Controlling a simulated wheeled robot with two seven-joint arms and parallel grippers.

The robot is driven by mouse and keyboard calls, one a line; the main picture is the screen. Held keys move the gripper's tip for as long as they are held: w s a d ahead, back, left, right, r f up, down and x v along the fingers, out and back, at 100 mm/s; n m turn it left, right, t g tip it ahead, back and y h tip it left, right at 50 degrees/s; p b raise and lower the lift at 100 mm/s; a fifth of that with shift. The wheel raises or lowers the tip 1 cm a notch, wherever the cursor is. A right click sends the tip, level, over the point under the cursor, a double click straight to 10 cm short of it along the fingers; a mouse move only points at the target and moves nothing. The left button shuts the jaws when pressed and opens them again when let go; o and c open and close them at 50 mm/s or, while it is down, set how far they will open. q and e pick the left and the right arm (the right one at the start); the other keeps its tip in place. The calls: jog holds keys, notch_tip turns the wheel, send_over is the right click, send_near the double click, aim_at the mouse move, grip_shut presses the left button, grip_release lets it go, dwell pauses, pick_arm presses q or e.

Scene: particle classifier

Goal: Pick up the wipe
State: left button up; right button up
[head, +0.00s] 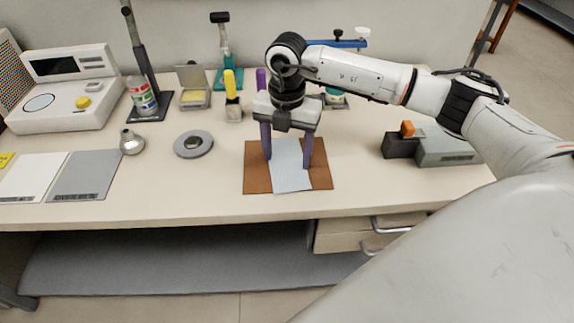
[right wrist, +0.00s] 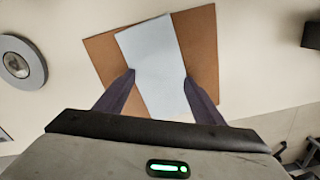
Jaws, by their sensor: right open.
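The wipe (head: 291,170) is a flat, pale blue-grey rectangle lying on a brown mat (head: 257,180) near the middle of the table's front. In the right wrist view the wipe (right wrist: 152,62) lies slightly askew on the brown mat (right wrist: 202,45). My right gripper (head: 287,161) points down over the wipe, open, with one purple finger at each side of it. In the right wrist view the two fingertips of the gripper (right wrist: 158,79) straddle the wipe's width. I cannot tell whether the tips touch the mat. My left gripper is not in view.
A grey ring-shaped disc (head: 194,144) and a small metal flask-like piece (head: 131,142) lie to the left. Grey and white panels (head: 84,175) lie further left, below a white instrument (head: 62,90). A grey box (head: 446,148) stands at right. The table front between the panels and mat is clear.

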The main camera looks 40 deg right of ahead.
jog(key=shift+f, duration=0.1)
jog(key=shift+c, duration=1.1)
grip_shut()
notch_tip(320, 180, up, 12)
jog(key=p, duration=0.7)
jog(key=shift+p, duration=0.35)
notch_tip(320, 180, up, 9)
